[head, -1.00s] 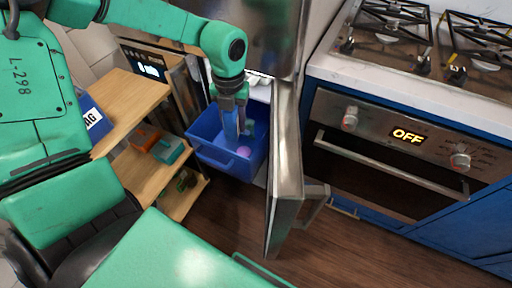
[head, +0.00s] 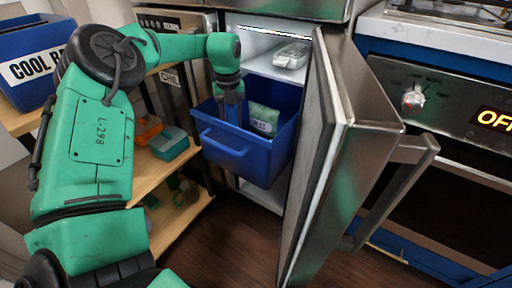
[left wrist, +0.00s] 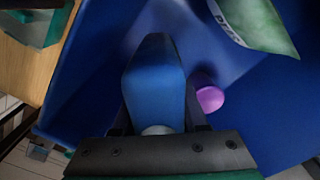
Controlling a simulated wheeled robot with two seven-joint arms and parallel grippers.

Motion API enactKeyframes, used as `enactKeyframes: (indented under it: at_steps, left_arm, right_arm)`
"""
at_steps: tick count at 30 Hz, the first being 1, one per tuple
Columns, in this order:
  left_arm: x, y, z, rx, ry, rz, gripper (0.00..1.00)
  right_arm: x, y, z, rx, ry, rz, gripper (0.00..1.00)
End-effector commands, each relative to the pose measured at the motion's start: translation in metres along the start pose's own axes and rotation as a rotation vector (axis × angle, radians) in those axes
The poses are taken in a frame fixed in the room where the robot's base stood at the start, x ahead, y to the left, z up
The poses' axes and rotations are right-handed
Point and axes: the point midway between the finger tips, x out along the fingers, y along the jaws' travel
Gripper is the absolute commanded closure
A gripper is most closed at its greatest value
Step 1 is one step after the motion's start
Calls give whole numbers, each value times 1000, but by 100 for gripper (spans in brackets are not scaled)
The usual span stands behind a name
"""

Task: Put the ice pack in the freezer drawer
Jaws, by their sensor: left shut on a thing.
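The blue ice pack (left wrist: 155,80) is between the fingers of my left gripper (left wrist: 157,125) in the left wrist view. In the head view my left gripper (head: 229,84) points down at the left part of the open blue freezer drawer (head: 222,150). The ice pack's lower part (head: 232,112) is hidden behind the drawer's front wall there. The drawer's blue inside (left wrist: 85,75) surrounds the pack in the left wrist view. Whether the pack touches the drawer floor I cannot tell. My right gripper is not in view.
A green bag (head: 264,119) and a pink round thing (left wrist: 210,98) lie in the drawer. The freezer door (head: 345,130) stands open at the right. A clear container (head: 292,54) sits on the shelf above. Wooden shelves (head: 175,205) stand at the left.

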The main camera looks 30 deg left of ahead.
Motion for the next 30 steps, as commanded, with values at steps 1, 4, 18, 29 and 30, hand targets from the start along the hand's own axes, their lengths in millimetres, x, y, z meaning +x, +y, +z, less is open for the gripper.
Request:
enactKeyframes:
  at_steps: [1,4,18,29,30]
  left_arm:
    - [16,0,-1,0,4,1,100]
    - [36,0,-1,0,2,0,100]
    - [79,0,-1,1,-1,-1,100]
    - [83,0,-1,1,0,0,28]
    - [82,0,-1,1,0,0,28]
  right_arm:
    - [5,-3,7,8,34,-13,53]
    - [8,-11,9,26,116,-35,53]
    - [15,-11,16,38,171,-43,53]
    - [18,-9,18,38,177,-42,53]
    - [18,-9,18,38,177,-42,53]
